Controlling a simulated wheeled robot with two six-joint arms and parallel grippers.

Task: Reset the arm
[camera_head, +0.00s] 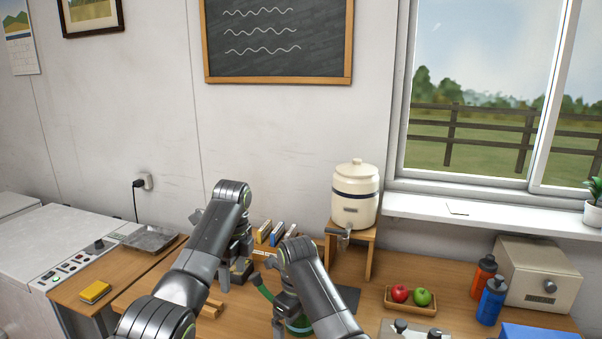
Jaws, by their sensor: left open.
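My two dark grey arms reach in from the bottom over the wooden table. My left arm rises to a bent wrist, and the left gripper (234,268) hangs below it, open. A dark block with some yellow shows close by; I cannot tell whether it touches the gripper. My right arm comes in from the lower middle. Its gripper (282,312) is partly hidden by the arm, beside a green round object (299,325) and a green curved piece (263,288). I cannot tell whether its jaws are open or hold anything.
A cream water dispenser (355,193) stands on a wooden stand right of my arms. A yellow pad (95,291) is at left.

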